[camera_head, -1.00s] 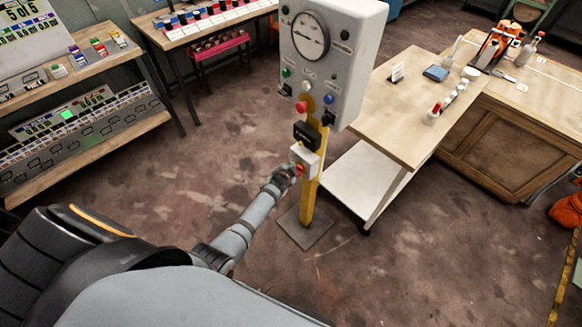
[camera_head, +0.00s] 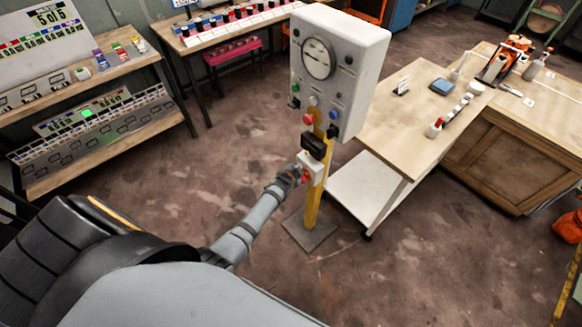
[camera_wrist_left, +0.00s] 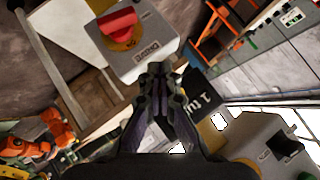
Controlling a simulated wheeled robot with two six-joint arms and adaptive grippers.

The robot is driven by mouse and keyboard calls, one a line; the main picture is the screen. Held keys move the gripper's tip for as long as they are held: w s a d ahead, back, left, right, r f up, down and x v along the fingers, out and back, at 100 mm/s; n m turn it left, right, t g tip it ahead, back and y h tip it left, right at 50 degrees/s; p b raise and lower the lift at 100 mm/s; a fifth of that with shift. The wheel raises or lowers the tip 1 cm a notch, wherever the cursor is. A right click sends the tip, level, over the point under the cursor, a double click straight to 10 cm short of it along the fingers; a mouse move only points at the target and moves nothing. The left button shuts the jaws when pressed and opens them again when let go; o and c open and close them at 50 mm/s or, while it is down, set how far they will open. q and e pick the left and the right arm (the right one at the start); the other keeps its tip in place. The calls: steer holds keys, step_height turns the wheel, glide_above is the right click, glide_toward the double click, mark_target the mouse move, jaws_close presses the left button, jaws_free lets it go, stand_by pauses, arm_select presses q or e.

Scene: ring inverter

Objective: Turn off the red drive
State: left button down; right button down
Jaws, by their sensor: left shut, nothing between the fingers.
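The red drive switch is a red rotary knob (camera_wrist_left: 118,24) on a yellow disc, on a grey box (camera_wrist_left: 160,42) marked DRIVE. In the head view the box (camera_head: 315,164) is mounted on a yellow post (camera_head: 312,207), with the red knob (camera_head: 306,177) partly hidden by my gripper. My left gripper (camera_head: 296,174) is beside the box at knob height. In the left wrist view its fingers (camera_wrist_left: 157,72) are shut and empty, at the box's lower edge and off the knob. Whether they touch the box I cannot tell. My right gripper is not in view.
Above the box are a black unit (camera_head: 314,146) and a grey panel (camera_head: 342,60) with a dial and coloured buttons. A wooden table (camera_head: 400,130) stands close on the right. Shelves (camera_head: 95,150) stand at the left. The floor between is clear.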

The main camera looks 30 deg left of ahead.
arm_select(q)
steer(key=a+v, duration=0.1)
steer(key=v, duration=0.6)
steer(key=shift+a+r, duration=0.35)
steer(key=shift+r, duration=0.05)
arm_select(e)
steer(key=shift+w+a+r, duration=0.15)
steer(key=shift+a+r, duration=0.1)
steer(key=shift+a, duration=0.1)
arm_select(q)
steer(key=shift+w, duration=0.1)
